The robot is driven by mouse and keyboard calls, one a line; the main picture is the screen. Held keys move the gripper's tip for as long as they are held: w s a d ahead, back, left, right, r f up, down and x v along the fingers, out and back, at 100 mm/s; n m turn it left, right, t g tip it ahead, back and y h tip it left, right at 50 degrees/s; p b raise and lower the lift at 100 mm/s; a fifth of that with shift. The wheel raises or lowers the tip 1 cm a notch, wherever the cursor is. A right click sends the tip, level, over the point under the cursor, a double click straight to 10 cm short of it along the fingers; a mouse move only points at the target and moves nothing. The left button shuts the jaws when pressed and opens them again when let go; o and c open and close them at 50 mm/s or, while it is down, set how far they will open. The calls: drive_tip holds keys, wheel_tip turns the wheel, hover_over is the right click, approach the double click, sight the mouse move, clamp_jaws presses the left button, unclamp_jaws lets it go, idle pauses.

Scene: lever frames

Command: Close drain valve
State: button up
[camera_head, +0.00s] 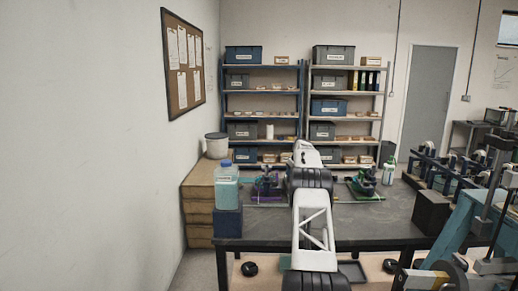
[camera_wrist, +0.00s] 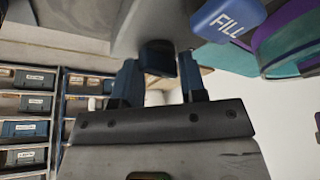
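In the wrist view, my gripper (camera_wrist: 158,64) has its two blue fingers apart. A dark blue block-like handle end (camera_wrist: 157,55) shows between or just beyond them; its label is not visible, and I cannot tell whether a finger touches it. A blue lever marked FILL (camera_wrist: 228,20) is to the upper right, apart from the fingers. A purple and teal body (camera_wrist: 288,45) is at the far right. No lever marked drain is readable. In the head view, a purple and teal lever frame (camera_head: 267,186) stands left of my arm, which hides my gripper.
A second, green and dark frame (camera_head: 365,184) stands on the dark table (camera_head: 345,218) right of my arm. A bottle (camera_head: 389,172) is near it. A teal-filled bottle (camera_head: 227,187) stands on a blue box (camera_head: 228,222) at the left. A black box (camera_head: 432,212) is at the right.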

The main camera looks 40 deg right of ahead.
drive_tip(key=shift+w+a+m+g+h, duration=0.15)
drive_tip(key=shift+m+h, duration=0.3)
drive_tip(key=shift+m, duration=0.9)
drive_tip(key=shift+s+d+m+g+h, duration=0.1)
drive_tip(key=shift+m+g+h, duration=0.25)
drive_tip(key=shift+m, duration=1)
drive_tip(key=v, duration=0.8)
drive_tip(key=w+a+r, duration=0.1)
drive_tip(key=a+r, duration=0.3)
drive_tip(key=a, duration=0.3)
drive_tip(key=w+a+r, duration=0.1)
drive_tip(key=a+r, duration=0.3)
drive_tip(key=a, duration=0.4)
drive_tip(key=w+a+r+n, duration=0.1)
drive_tip(key=a+r, duration=0.3)
drive_tip(key=a, duration=0.4)
drive_tip(key=shift+w+a+r, duration=0.2)
drive_tip(key=shift+w+a, duration=0.05)
drive_tip(key=shift+w, duration=0.2)
drive_tip(key=shift+d, duration=0.1)
